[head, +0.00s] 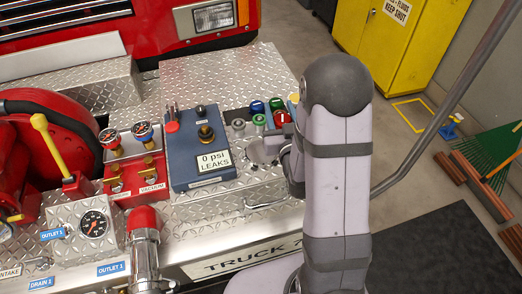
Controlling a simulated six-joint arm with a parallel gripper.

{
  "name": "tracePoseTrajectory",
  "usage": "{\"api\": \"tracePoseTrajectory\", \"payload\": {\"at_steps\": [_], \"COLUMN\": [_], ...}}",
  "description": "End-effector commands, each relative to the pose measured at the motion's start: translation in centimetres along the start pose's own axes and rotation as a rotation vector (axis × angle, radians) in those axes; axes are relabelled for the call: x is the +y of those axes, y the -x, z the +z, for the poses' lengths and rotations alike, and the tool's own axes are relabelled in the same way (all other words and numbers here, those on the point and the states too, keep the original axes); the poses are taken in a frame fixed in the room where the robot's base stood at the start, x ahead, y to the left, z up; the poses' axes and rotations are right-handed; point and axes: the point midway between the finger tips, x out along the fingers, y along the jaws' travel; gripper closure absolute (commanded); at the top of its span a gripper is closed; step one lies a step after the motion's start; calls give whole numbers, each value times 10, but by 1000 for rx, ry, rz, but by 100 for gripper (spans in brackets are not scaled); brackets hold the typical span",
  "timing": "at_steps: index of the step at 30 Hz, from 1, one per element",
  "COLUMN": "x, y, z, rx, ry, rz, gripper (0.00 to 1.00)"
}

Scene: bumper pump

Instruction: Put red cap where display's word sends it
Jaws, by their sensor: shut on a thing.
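A small red cap (282,118) shows at the right end of a group of coloured caps, close to my gripper. My gripper (287,142) is mostly hidden behind my own arm; it is shut, and the red cap seems to be what it holds, though the contact is hidden. A blue box (202,147) carries a white display (214,161) reading "0 psi LEAKS". A larger red cap-like end (143,220) sits on a silver outlet pipe (145,262) at the front.
Blue (257,106) and green (258,119) caps stand beside the red one. A red panel (133,160) with gauges is labelled VACUUM. A round gauge (94,224), a hose reel (45,140) and a yellow lever (46,142) stand left. Bare tread plate (215,65) lies behind.

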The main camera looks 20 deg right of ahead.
Motion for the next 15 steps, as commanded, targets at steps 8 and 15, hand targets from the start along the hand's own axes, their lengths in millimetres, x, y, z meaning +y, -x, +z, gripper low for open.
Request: {"api": "tracePoseTrajectory", "payload": {"at_steps": [8, 15], "x": [-12, -46], "y": [-17, -26], "z": [-27, -10], "rx": [2, -4], "ry": [6, 12], "rz": [-104, -246], "gripper": [89, 89]}}
